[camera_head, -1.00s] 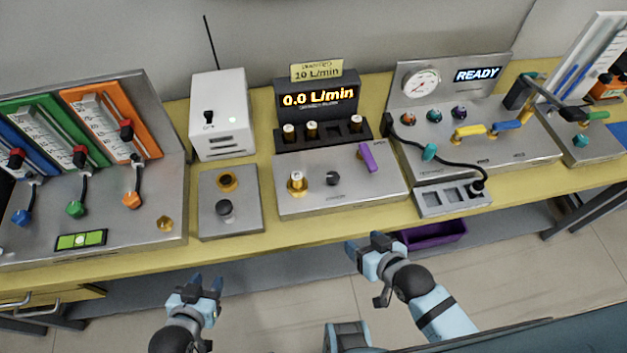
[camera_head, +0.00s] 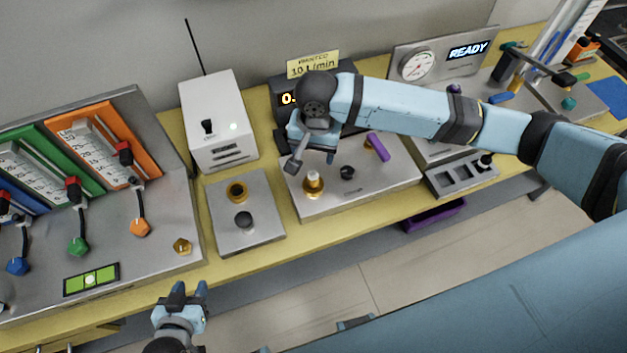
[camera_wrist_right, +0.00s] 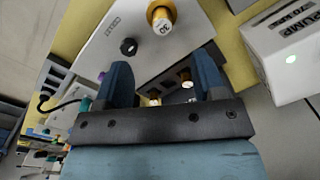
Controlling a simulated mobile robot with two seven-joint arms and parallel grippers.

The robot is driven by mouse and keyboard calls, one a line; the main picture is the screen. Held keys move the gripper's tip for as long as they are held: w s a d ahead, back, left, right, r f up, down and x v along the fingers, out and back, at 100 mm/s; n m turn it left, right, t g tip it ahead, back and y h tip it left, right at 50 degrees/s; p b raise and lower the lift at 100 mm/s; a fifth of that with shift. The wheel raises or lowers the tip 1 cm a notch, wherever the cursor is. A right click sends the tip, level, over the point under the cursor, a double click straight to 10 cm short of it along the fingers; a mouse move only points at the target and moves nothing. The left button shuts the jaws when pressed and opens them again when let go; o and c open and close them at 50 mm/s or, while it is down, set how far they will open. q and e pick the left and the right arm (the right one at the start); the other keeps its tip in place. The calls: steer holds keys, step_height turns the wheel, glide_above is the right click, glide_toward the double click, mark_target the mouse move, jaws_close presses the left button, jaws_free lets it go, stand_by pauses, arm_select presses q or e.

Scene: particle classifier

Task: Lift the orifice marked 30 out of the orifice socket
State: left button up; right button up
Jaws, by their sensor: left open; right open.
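The orifice marked 30 (camera_head: 313,181) is a brass piece with a white top. It stands upright in the socket on the grey panel (camera_head: 345,205). In the right wrist view the orifice (camera_wrist_right: 162,20) shows its number 30, beyond the fingertips. My right gripper (camera_head: 311,160) is open and empty, just behind and above the orifice and apart from it. Its two fingers (camera_wrist_right: 164,72) stand wide apart in the right wrist view. My left gripper (camera_head: 190,290) is open and empty in front of the bench edge, far from the orifice.
A black knob (camera_head: 347,172) and a purple handle (camera_head: 377,147) sit right of the orifice. My right arm hides most of the rack of spare orifices and the flow display. A white pump box (camera_head: 218,120) stands to the left. The bench's front strip (camera_head: 350,222) is clear.

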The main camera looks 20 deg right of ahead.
mark_target(313, 176)
steer(key=f, duration=0.8)
steer(key=shift+w+d, duration=0.15)
steer(key=shift+d, duration=0.1)
steer(key=shift+w+a+f+p, duration=0.1)
steer(key=shift+w+f+p, duration=0.1)
steer(key=shift+f, duration=0.7)
steer(key=shift+w+d+f+p, duration=0.1)
steer(key=shift+w+f+p, duration=0.1)
steer(key=shift+f, duration=0.7)
steer(key=shift+w+a+f+p, duration=0.1)
steer(key=shift+f+p, duration=0.1)
steer(key=shift+f, duration=0.7)
steer(key=c, duration=1.1)
